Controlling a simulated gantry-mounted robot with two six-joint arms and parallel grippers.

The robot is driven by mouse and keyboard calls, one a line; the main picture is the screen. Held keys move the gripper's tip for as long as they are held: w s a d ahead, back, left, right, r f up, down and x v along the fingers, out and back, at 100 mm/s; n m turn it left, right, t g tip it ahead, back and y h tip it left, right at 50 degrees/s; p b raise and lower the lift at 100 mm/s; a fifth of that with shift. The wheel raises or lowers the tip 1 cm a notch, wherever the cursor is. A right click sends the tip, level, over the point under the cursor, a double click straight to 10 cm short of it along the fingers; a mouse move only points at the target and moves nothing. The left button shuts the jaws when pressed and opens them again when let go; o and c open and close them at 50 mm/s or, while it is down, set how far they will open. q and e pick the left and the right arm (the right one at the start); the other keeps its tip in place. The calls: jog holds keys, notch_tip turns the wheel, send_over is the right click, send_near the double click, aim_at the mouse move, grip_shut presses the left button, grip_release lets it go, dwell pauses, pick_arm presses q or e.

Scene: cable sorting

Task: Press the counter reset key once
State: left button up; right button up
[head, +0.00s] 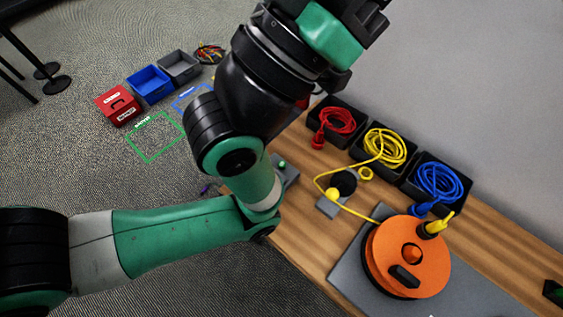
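A grey box with a small green button (282,163) on top stands at the table's left edge, partly hidden behind my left arm; I cannot tell whether this button is the counter reset key. A second small grey unit (327,207) with a black round part (343,182) and a yellow ball stands to its right, beside the yellow cable (322,178). No readable counter display shows. My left arm comes in from the left, bends over the table's left edge and runs up to the top of the picture. Its fingertips do not show. No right gripper can be made out.
Black bins with red (338,121), yellow (386,148) and blue (438,182) cables line the table's back. An orange reel (408,257) stands on a grey plate (349,270). Red (118,105), blue (150,84) and grey (179,67) bins stand on the floor.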

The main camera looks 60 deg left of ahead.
pick_arm(q)
grip_shut()
dwell(1.5)
